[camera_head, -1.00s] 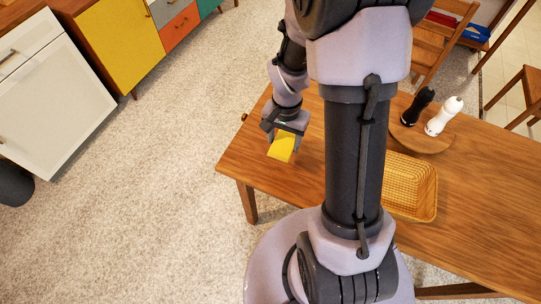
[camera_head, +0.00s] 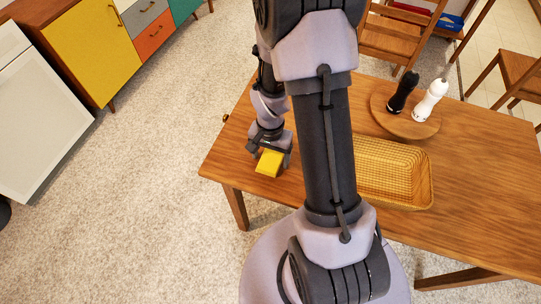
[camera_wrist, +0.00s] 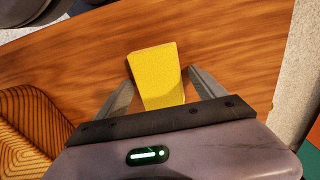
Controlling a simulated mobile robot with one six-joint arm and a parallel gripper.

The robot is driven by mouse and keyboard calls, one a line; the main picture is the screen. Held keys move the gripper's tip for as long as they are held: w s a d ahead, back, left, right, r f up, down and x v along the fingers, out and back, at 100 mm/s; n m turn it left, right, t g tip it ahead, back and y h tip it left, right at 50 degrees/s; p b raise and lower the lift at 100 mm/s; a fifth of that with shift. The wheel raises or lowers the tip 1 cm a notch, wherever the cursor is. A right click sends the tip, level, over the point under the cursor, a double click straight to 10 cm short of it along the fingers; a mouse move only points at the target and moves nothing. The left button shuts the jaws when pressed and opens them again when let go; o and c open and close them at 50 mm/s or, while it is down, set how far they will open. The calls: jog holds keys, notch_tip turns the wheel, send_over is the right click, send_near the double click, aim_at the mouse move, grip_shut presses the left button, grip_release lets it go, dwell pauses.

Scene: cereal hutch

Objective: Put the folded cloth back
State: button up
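The folded cloth is a yellow, flat block (camera_head: 269,163). It shows over the left end of the wooden table in the head view. In the wrist view the cloth (camera_wrist: 157,72) sits between the two grey fingers and points away from the palm, with bare wood behind it. My gripper (camera_head: 270,153) points down with a finger on each side of the cloth and appears shut on it. A thin gap seems to show beside the right finger (camera_wrist: 203,84). How high the cloth is above the table is hard to tell.
A woven tray (camera_head: 432,180) lies on the table (camera_head: 480,200) right of my arm; its edge also shows in the wrist view (camera_wrist: 50,110). A black shaker (camera_head: 403,92) and a white shaker (camera_head: 430,100) stand on a round board (camera_head: 385,115). Chairs and coloured cabinets (camera_head: 90,45) stand beyond.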

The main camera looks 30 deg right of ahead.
notch_tip(320, 180, up, 12)
jog(key=p, duration=0.6)
notch_tip(320, 180, up, 12)
jog(key=n+t, duration=0.2)
send_over(270, 158)
jog(key=a, duration=0.5)
jog(key=s+a+r+n+t+y, duration=0.2)
jog(key=s+a+r+n+t, duration=0.1)
jog(key=s+a+r, duration=0.6)
notch_tip(270, 158, up, 3)
jog(key=shift+s+a+n+t, duration=0.2)
jog(key=shift+s+n+t, duration=0.25)
jog(key=shift+s, duration=0.7)
jog(key=shift+d, duration=0.1)
